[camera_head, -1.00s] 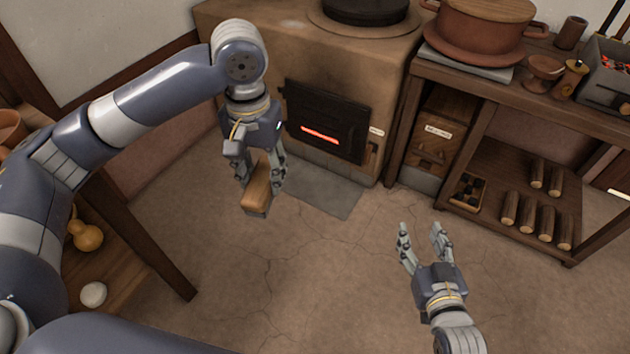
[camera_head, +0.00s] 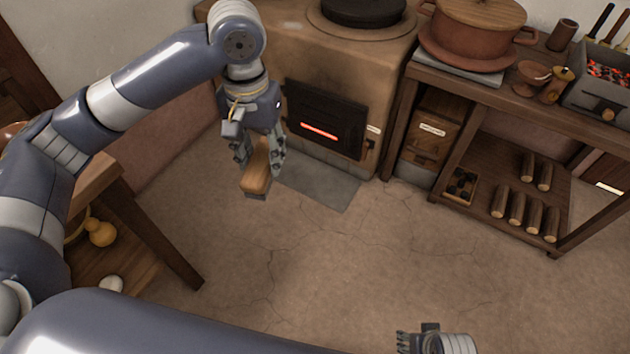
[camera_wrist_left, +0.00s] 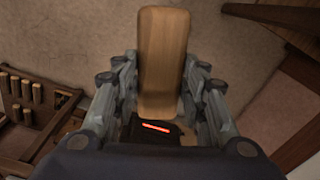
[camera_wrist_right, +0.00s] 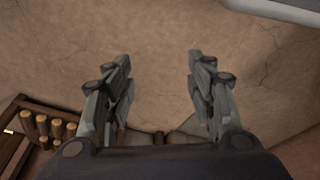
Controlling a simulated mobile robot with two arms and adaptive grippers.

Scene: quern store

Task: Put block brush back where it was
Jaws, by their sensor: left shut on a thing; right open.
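The block brush (camera_head: 256,176) is a wooden block with a dark grey underside. My left gripper (camera_head: 260,152) is shut on it and holds it above the floor in front of the stove. In the left wrist view the brush (camera_wrist_left: 163,60) lies between both fingers, its wooden face towards the camera. My right gripper (camera_head: 418,341) is at the bottom edge of the head view, partly cut off. In the right wrist view the right gripper (camera_wrist_right: 158,85) is open and empty over bare floor.
The clay stove (camera_head: 290,50) with its glowing door (camera_head: 326,122) stands behind the brush, a grey slab (camera_head: 318,183) at its foot. A workbench (camera_head: 500,85) with a pot (camera_head: 475,30), and logs (camera_head: 517,208) below, is at right. A wooden table (camera_head: 130,220) is at left. The middle floor is clear.

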